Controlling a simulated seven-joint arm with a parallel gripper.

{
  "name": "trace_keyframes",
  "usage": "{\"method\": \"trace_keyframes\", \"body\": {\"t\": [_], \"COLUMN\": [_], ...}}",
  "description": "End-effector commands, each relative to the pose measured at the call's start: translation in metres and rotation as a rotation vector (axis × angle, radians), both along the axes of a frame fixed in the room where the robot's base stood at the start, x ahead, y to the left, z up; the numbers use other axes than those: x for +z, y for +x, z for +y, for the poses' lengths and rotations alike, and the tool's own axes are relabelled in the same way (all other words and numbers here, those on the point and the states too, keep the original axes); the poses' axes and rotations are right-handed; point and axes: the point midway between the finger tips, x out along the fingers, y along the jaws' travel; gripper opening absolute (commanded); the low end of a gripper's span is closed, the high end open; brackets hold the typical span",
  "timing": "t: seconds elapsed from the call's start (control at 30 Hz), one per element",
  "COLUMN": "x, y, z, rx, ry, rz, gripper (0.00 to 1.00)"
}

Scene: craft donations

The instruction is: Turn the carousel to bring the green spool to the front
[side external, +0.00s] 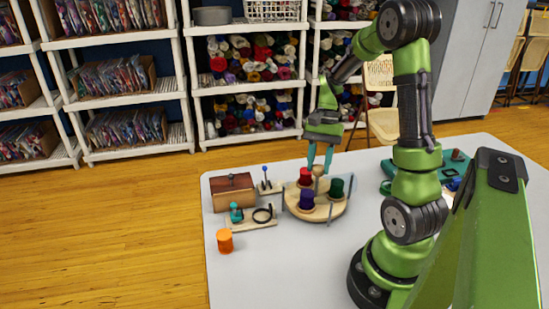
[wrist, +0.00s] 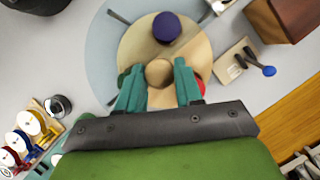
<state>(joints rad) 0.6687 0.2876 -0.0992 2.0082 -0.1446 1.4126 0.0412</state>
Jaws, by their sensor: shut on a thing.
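The round wooden carousel (side external: 325,212) stands on the table with a red spool (side external: 305,176), a purple spool (side external: 306,199) and a green spool (side external: 336,188). The green spool is at the right in the side view; in the wrist view it is mostly hidden behind the left finger. The purple spool (wrist: 166,27) is at the top of the wrist view, and the red spool (wrist: 201,86) is partly hidden by the right finger. My gripper (wrist: 158,80) points down, its teal fingers shut on the round wooden knob (wrist: 159,73) at the carousel's centre.
A brown wooden box (side external: 233,190), a blue-tipped lever (side external: 265,180) and a board with a teal part and black ring (side external: 250,216) stand left of the carousel. An orange spool (side external: 225,240) is near the table's left edge. A curved bluish see-through band (wrist: 100,45) borders the carousel.

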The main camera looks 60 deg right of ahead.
Motion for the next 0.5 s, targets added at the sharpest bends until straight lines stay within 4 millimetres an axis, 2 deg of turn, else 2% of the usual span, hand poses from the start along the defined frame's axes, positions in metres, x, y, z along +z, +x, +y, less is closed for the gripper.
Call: {"method": "trace_keyframes", "body": {"t": [0.5], "x": [0.0010], "y": [0.0021], "z": [0.0003], "rx": [0.258], "ry": [-0.001], "rz": [-0.001], "gripper": [0.00]}}
